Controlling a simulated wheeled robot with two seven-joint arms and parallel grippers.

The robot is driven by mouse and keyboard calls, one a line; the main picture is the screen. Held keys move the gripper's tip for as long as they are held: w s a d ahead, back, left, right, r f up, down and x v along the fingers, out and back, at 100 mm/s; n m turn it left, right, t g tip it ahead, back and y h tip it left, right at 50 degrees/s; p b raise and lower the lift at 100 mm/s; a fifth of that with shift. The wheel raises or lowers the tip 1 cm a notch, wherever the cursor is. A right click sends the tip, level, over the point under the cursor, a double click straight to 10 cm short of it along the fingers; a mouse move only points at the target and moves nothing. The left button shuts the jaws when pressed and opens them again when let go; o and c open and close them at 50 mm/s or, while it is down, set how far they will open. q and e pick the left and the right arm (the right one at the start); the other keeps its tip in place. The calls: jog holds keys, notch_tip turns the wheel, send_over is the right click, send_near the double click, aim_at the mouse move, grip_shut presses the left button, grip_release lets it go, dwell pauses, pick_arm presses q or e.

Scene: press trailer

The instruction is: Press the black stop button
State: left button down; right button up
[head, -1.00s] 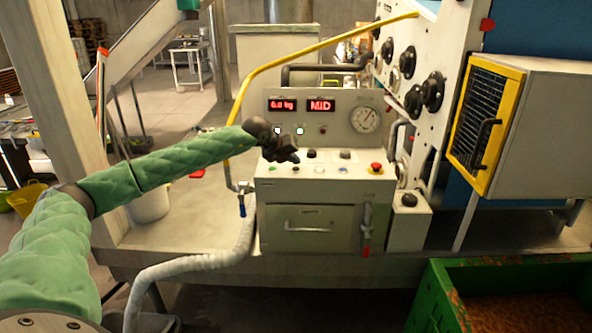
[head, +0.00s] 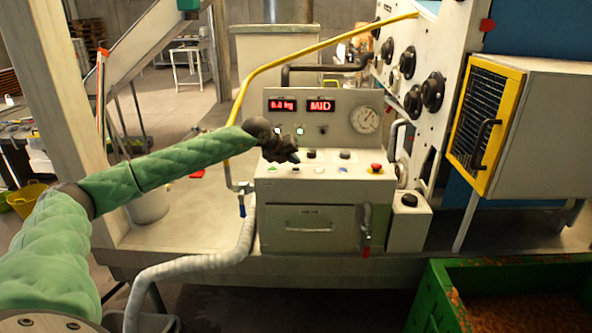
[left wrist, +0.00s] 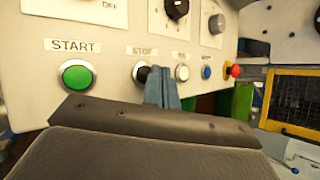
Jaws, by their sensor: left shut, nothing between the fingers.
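The black stop button (left wrist: 142,73) sits under a STOP label on the pale control panel in the left wrist view. My left gripper (left wrist: 166,88) is shut and empty, its blue-grey fingertips at the right edge of the stop button, partly overlapping it in that view. I cannot tell whether they touch it. In the head view my left gripper (head: 296,158) is above the sloped panel face, near its left row of buttons. The stop button is hard to make out there. My right gripper is not in view.
A green START button (left wrist: 77,75) lies left of the stop button. A white button (left wrist: 182,72), a blue button (left wrist: 206,72) and a red emergency knob (left wrist: 233,70) lie to its right. A yellow pipe (head: 300,58) arches over the panel.

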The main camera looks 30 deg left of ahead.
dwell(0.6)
pick_arm(q)
jog(key=shift+f+b, duration=0.4)
jog(key=shift+b, duration=0.25)
jog(key=shift+f+b, duration=0.4)
jog(key=shift+b, duration=0.05)
dwell(0.8)
dwell(0.4)
jog(key=shift+r, duration=0.8)
jog(key=shift+r, duration=0.1)
